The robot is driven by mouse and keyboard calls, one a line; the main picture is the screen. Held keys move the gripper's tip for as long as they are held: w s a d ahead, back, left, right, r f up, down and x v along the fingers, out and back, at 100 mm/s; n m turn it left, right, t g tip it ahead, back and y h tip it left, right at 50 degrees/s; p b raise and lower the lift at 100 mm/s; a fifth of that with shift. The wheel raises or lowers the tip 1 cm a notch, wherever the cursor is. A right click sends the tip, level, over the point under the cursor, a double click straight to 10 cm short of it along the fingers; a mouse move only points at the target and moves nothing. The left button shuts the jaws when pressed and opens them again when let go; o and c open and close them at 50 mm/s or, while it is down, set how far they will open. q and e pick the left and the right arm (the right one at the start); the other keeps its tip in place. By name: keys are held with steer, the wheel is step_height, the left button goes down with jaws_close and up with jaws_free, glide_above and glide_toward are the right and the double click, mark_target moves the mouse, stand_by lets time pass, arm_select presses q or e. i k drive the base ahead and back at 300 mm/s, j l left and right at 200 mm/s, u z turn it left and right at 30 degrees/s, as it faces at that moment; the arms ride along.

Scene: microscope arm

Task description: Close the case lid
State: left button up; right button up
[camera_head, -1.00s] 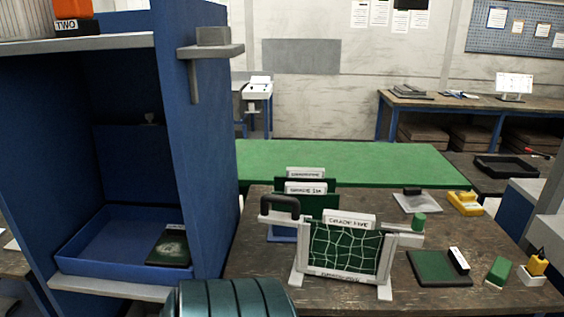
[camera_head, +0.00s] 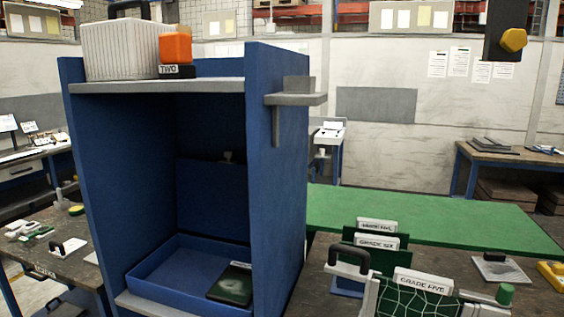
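I cannot make out a case with a lid for certain in this view. A tall blue cabinet (camera_head: 276,170) with an open front stands left of centre. Inside it, low down, is an open blue tray (camera_head: 150,283) with a dark green flat item (camera_head: 232,287) lying at its right side. A white ribbed box (camera_head: 122,48) stands on the cabinet's top shelf; I cannot tell whether it has a lid. Neither of my grippers is in view.
An orange block (camera_head: 175,46) sits on a label reading TWO beside the white box. A rack with grade cards (camera_head: 418,282) stands on the right table. A green surface (camera_head: 430,215) behind is clear. A dark part with a yellow knob (camera_head: 513,40) hangs top right.

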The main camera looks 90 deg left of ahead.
mark_target(213, 196)
steer(key=u, duration=3.3)
steer(key=i+l, duration=0.35)
steer(key=l, duration=0.2)
steer(key=j+z, duration=0.35)
steer(key=j, duration=0.3)
